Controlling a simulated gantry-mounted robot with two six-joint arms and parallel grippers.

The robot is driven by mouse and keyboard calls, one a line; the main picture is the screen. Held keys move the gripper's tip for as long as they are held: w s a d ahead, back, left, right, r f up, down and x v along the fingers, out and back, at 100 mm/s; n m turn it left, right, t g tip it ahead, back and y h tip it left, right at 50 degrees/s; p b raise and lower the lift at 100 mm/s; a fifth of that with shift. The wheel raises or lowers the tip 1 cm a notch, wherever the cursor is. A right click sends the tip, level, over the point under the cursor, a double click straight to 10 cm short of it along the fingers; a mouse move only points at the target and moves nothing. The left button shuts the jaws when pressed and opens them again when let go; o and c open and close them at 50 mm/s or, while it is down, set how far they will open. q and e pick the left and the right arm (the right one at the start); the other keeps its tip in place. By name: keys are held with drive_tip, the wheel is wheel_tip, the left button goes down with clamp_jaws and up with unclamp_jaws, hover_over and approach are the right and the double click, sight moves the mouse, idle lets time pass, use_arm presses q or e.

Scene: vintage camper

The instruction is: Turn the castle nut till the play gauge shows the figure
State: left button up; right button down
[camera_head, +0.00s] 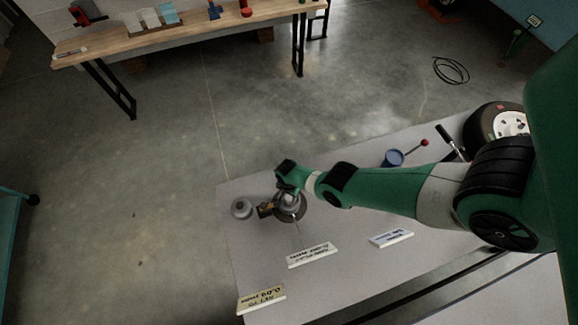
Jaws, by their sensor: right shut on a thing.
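My right gripper (266,209) reaches in from the right to a grey round hub (291,214) on the light bench. It is shut on what looks like the castle nut, which the jaws and wrist mostly hide. A small grey round piece (241,208), possibly the play gauge, stands just left of the jaws; no reading can be made out. A yellowish card (262,299) at the bench's front left carries an upside-down figure, too small to read surely. My left gripper is not in view.
Two white label cards (312,256) (391,239) lie in front of the hub. A blue cup (393,158), a red-knobbed lever (424,143) and a wheel (497,127) are at the right. The bench (330,287) is bare around the cards. A wooden workbench (190,34) stands behind.

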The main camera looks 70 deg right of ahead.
idle(0.4)
drive_tip(key=shift+c, duration=1.8)
unclamp_jaws()
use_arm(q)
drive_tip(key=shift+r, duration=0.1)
use_arm(e)
drive_tip(key=shift+r, duration=0.1)
